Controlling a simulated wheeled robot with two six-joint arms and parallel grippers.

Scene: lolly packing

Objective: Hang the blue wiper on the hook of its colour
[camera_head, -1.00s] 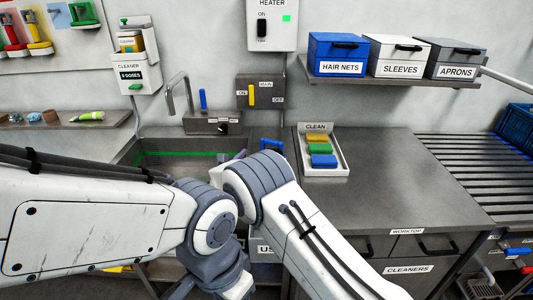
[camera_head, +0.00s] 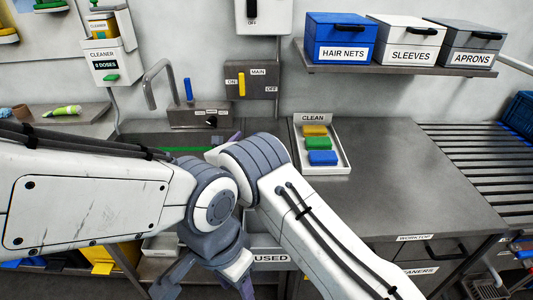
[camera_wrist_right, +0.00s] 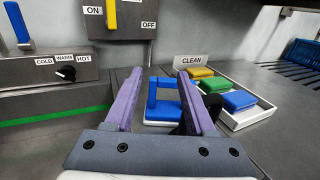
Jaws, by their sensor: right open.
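The blue wiper (camera_wrist_right: 165,109) is in the right wrist view, between and beyond the fingertips of my right gripper (camera_wrist_right: 160,74). Its raised blue handle shows above a blue body with a pale edge below. My right gripper is open, its purple fingers on either side of the wiper in the picture; I cannot tell whether they touch it. In the head view my right arm hides the wiper, and only bits of purple finger (camera_head: 236,138) show. My left arm hangs low at the bottom, its gripper end partly cut off. The blue hook is not in view.
A white CLEAN tray (camera_head: 343,168) with yellow, green and blue sponges stands right of the gripper. The sink tap (camera_head: 150,85) and valve panel (camera_head: 252,80) are behind. The worktop (camera_head: 400,170) is clear. Part of the board (camera_head: 72,25) shows upper left.

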